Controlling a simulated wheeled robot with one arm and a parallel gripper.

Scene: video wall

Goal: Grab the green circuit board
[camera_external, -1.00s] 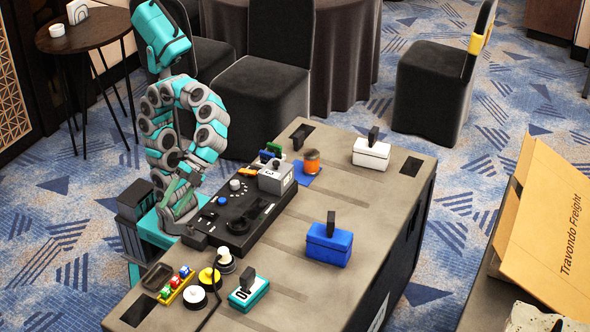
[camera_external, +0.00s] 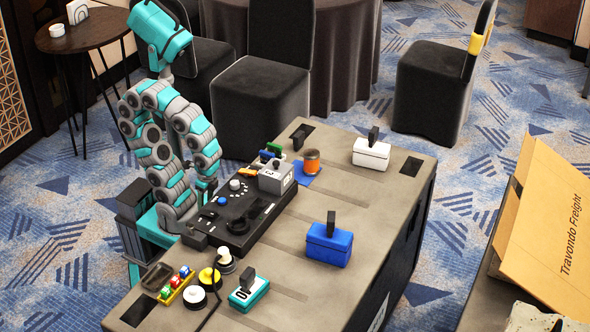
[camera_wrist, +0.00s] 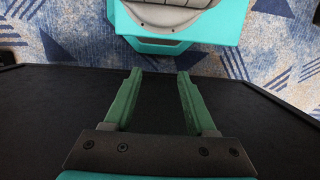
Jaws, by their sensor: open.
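A small green piece (camera_external: 273,148), which may be the green circuit board, sits at the far end of the black control panel, beside a blue and an orange piece. It is too small to make out clearly. My gripper (camera_wrist: 156,78) shows in the wrist view with its two green fingers apart and nothing between them. They point over a plain dark surface (camera_wrist: 155,105), and no board is in that view. In the external view my arm is folded at the table's left edge, away from the green piece, and its fingers cannot be made out.
The black control panel (camera_external: 243,228) with knobs and a grey box (camera_external: 276,178) lies close to my arm. An orange spool (camera_external: 312,160), a white case (camera_external: 371,154), a blue case (camera_external: 329,244) and a teal box (camera_external: 248,293) stand on the table (camera_external: 385,215). Bare tabletop lies between them.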

